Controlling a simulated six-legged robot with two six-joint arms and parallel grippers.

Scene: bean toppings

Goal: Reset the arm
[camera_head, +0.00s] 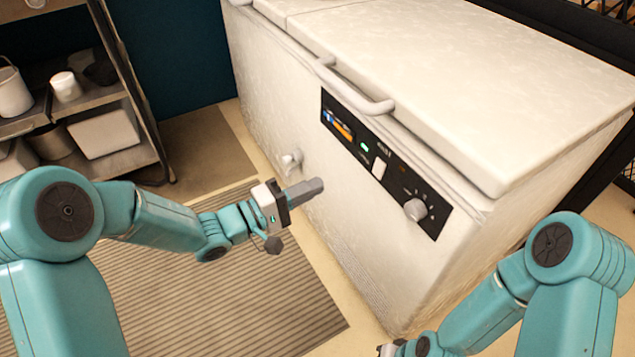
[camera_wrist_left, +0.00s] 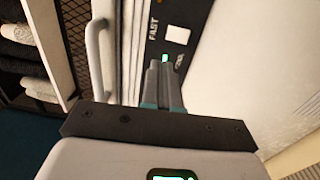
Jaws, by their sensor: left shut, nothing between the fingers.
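My left gripper (camera_head: 312,187) is shut and empty in the head view, in front of the white chest freezer's front face. It also shows in the left wrist view (camera_wrist_left: 161,70), with its fingers together and the freezer's dark control panel beyond them. My right arm (camera_head: 555,270) comes in at the lower right of the head view. Only a small part near its wrist shows at the bottom edge, and its fingers are out of frame.
The chest freezer (camera_head: 470,80) has a lid handle (camera_head: 355,95), a black control panel (camera_head: 385,160) with a knob (camera_head: 417,209), and a front spout (camera_head: 291,160). A metal shelf (camera_head: 95,120) stands at the left. A ribbed mat (camera_head: 270,300) lies on the floor.

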